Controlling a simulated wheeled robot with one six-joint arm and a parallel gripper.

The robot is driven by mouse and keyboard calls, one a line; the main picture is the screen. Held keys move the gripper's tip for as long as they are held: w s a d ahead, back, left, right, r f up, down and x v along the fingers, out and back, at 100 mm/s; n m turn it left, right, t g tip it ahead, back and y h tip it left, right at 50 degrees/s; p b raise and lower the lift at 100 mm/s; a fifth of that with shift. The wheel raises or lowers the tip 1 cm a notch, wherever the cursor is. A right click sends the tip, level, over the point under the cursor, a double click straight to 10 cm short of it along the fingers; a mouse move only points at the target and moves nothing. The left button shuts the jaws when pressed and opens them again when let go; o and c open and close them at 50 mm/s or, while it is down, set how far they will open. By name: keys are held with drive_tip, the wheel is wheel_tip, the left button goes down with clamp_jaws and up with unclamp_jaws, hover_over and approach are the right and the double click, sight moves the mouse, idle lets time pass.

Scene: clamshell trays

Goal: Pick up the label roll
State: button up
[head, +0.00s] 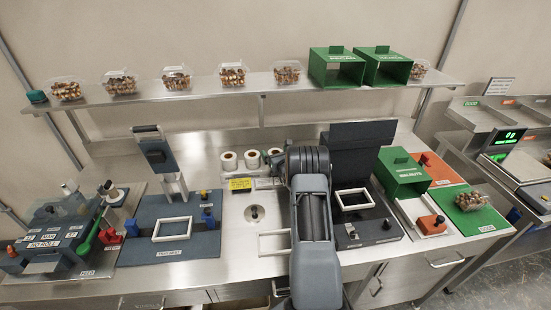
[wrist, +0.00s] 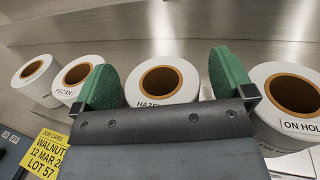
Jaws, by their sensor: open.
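Several white label rolls with brown cores stand in a row in the wrist view. The far-left roll (wrist: 36,66) has print too small to read. Beside it is a roll marked PECAN (wrist: 68,91). A roll whose label starts HAZE (wrist: 133,88) appears between my fingers, and a roll marked ON HOL (wrist: 262,113) is at the right. My gripper (wrist: 165,82) is open with green fingertips and holds nothing. I cannot tell whether the fingers touch the rolls. In the head view, white rolls (head: 229,167) show left of my arm, which hides the gripper.
A yellow job card (wrist: 47,150) reading WALNUT, 12 MAR, LOT 57 is at lower left in the wrist view. A steel shelf (head: 200,88) with clamshells of nuts and green boxes runs above the bench. A dark station with an upright panel (head: 357,150) stands right of my arm.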

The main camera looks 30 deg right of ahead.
drive_tip(key=shift+c, duration=0.2)
drive_tip(key=c, duration=1)
drive_tip(key=shift+r, duration=0.1)
drive_tip(key=shift+r, duration=0.5)
drive_tip(key=s+a+r+b, duration=0.1)
drive_tip(key=s+a+r, duration=0.2)
drive_tip(key=r, duration=0.1)
drive_tip(key=s+a+r+b, duration=0.2)
drive_tip(key=s+a+r, duration=0.1)
drive_tip(key=s+r, duration=0.1)
drive_tip(key=s+a+r+b, duration=0.2)
drive_tip(key=s+a+r, duration=0.1)
drive_tip(key=shift+s+a+r, duration=0.1)
drive_tip(key=shift+s+r, duration=0.2)
drive_tip(key=shift+r, duration=0.1)
